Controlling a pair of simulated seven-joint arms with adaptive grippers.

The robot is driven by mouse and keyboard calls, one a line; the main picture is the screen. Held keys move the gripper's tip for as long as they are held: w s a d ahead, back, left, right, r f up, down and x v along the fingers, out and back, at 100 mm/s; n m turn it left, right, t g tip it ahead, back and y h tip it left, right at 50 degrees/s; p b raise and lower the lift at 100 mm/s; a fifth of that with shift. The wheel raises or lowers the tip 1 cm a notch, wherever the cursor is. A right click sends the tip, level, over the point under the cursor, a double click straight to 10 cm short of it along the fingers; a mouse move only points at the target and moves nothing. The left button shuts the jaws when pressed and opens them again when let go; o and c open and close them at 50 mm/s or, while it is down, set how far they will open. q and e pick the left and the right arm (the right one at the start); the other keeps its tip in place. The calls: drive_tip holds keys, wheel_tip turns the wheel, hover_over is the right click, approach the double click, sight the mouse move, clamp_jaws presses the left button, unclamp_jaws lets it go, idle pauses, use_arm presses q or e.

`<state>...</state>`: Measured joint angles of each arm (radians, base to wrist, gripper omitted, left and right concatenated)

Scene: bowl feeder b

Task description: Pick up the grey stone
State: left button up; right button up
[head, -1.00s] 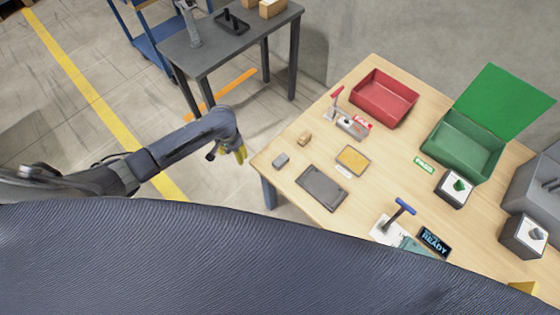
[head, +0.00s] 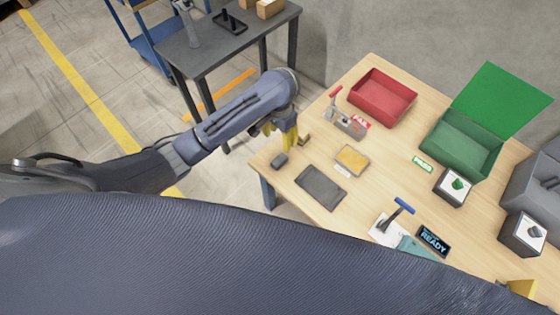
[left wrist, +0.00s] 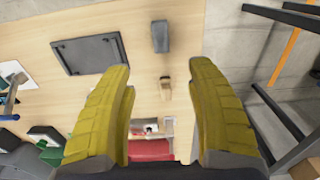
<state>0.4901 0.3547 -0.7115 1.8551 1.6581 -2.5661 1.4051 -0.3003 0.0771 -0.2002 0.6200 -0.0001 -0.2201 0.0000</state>
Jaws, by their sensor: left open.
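The grey stone (head: 279,161) is a small dark grey block on the wooden table (head: 330,217), near its left edge. It also shows in the left wrist view (left wrist: 160,36), beyond the fingertips and between their lines. My left gripper (head: 283,143) has yellow fingers pointing down and is open and empty, above and just behind the stone. In the left wrist view its two fingers (left wrist: 160,75) stand wide apart, with a tan wooden block (left wrist: 166,88) showing between them. The fingers look apart from the stone. My right gripper is not in view.
The tan block (head: 304,139) lies close beside the left gripper. A dark tray (head: 321,187) and a yellow tray (head: 352,158) lie to the right. A red bin (head: 382,98), a green bin (head: 463,145) and a red-handled clamp (head: 345,118) stand farther off.

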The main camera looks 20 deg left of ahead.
sight(279, 159)
use_arm(q)
drive_tip(key=shift+a+f, duration=0.1)
drive_tip(key=shift+f, duration=8.2)
drive_tip(key=shift+o, duration=0.2)
clamp_jaws()
